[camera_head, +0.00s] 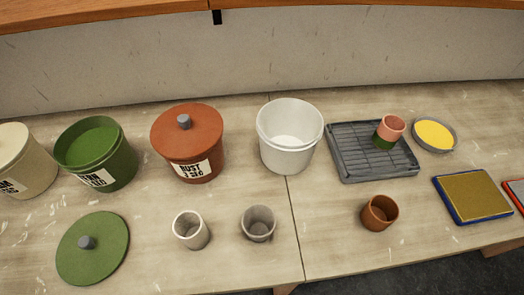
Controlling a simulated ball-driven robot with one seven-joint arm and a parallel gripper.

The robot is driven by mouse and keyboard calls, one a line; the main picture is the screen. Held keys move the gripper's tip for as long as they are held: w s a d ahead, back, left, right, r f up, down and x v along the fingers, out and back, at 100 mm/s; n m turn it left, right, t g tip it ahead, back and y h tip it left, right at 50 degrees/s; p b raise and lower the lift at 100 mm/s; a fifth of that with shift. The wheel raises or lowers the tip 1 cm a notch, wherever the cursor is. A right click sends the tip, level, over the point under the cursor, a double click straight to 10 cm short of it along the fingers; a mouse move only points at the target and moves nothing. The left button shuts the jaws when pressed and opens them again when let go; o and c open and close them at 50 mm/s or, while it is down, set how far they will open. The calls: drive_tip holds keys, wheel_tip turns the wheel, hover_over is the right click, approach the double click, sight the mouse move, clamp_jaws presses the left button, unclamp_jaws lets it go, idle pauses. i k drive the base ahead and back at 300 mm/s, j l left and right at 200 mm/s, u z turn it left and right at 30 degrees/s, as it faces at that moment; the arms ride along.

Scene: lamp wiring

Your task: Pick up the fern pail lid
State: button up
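The fern pail lid (105,247) is a round green disc with a grey knob on top. It lies on the table at the lower left, knob up, in front of the green fern pail (112,172). The fern pail stands open, with green content inside and a white label partly reading "ERN". The lid and the pail are apart. My gripper is not in view.
A cream pail (27,170) stands left, a lidded rust pail (188,147) right of the fern pail. Two grey cups (190,231) (258,224), a white bucket (287,150), a grey tray (348,160) and a brown cup (379,213) stand further right. Table is clear around the lid.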

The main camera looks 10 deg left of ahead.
sight(94, 246)
drive_tip(key=l+u, duration=0.1)
drive_tip(key=u, duration=1.7)
